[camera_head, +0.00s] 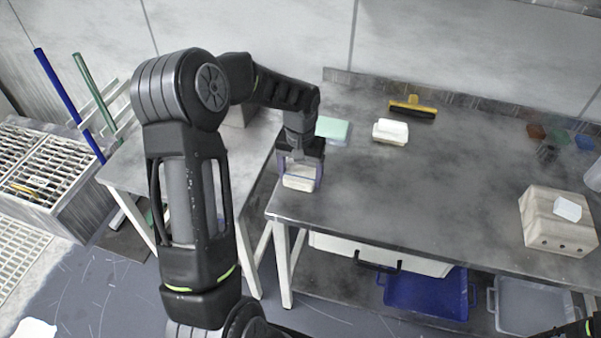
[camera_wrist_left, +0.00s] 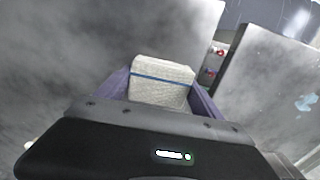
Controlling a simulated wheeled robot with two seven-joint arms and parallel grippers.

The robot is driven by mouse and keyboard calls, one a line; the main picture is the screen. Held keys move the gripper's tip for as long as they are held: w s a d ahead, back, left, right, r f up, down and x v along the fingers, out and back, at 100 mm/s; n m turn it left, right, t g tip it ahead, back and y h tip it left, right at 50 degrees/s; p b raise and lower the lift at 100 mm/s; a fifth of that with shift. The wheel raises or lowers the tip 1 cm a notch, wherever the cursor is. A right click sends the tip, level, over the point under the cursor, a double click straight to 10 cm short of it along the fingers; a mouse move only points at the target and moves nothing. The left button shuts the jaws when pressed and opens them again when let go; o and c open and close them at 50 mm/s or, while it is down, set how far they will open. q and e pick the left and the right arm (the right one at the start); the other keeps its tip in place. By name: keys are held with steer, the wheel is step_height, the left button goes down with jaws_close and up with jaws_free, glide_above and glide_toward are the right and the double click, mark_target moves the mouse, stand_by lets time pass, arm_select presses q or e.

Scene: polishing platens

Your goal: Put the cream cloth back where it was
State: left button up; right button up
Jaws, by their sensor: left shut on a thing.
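My left gripper (camera_head: 302,178) is over the left end of the metal table. It is shut on a cream cloth (camera_head: 298,184), a folded block with a thin blue band. In the left wrist view the cream cloth (camera_wrist_left: 162,82) sits between the two purple-grey fingers of the left gripper (camera_wrist_left: 163,95). I cannot tell whether the cloth touches the table top. My right gripper is not in view; only a bit of dark arm shows at the lower right corner.
Behind the gripper lie a green pad (camera_head: 332,128), a white block (camera_head: 390,131) and a yellow-black brush (camera_head: 412,107). A pale box (camera_head: 556,222) stands at the right. The middle of the metal table (camera_head: 420,190) is clear. A gap separates it from the left table (camera_head: 135,165).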

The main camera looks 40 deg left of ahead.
mark_target(300, 174)
arm_select(q)
steer(key=shift+f, duration=0.15)
steer(key=o, duration=1.2)
step_height(300, 174, up, 12)
steer(key=shift+r, duration=0.2)
